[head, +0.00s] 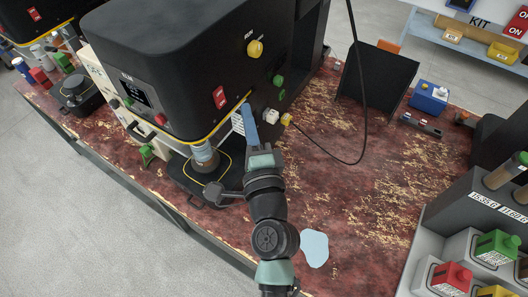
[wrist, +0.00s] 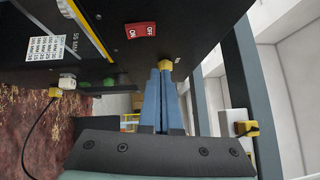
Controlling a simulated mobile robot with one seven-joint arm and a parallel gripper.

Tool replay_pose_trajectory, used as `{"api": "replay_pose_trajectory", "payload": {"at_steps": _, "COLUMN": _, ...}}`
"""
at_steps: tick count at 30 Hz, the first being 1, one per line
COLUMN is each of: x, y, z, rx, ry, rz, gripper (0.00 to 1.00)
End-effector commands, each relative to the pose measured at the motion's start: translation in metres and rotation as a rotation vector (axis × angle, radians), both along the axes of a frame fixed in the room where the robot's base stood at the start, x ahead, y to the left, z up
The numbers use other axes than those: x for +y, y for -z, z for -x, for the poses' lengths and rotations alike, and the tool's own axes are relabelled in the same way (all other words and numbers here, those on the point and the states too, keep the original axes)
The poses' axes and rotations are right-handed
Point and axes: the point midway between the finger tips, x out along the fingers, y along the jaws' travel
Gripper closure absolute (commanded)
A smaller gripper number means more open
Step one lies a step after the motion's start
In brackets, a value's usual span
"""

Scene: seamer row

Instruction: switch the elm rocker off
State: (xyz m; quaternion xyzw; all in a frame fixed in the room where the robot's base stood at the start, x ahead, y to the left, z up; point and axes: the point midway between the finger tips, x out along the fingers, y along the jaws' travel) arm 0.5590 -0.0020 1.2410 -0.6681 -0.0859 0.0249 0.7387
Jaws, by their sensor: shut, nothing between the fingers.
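The elm machine (head: 190,45) is a large black box with "ELM" printed above a small screen. Its red rocker (head: 219,97) sits on the face to the right of the screen. In the wrist view the rocker (wrist: 140,30) is red with white ON and OFF lettering, above and left of my fingertips. I cannot tell which side is pressed in. My gripper (head: 246,108) is shut and empty, its blue fingers pointing up beside the machine's lower corner, right of and below the rocker. The fingers (wrist: 166,72) appear apart from the rocker.
A yellow knob (head: 254,48) and a green button (head: 278,80) are on the machine's side. A black cable (head: 355,100) loops over the worn red bench (head: 320,190).

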Motion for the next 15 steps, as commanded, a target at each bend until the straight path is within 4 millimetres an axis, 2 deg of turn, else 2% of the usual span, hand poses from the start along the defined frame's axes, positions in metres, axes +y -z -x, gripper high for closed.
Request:
{"api": "replay_pose_trajectory", "payload": {"at_steps": 1, "x": -0.002, "y": 0.003, "z": 0.012, "rx": 0.001, "ry": 0.001, "rz": 0.001, "gripper": 1.00}}
{"api": "replay_pose_trajectory", "payload": {"at_steps": 6, "x": -0.007, "y": 0.001, "z": 0.044, "rx": 0.002, "ry": 0.002, "rz": 0.001, "gripper": 1.00}}
{"api": "replay_pose_trajectory", "payload": {"at_steps": 12, "x": -0.011, "y": -0.002, "z": 0.069, "rx": 0.001, "ry": 0.001, "rz": 0.000, "gripper": 1.00}}
{"api": "replay_pose_trajectory", "payload": {"at_steps": 15, "x": -0.012, "y": -0.004, "z": 0.076, "rx": 0.001, "ry": 0.001, "rz": 0.000, "gripper": 1.00}}
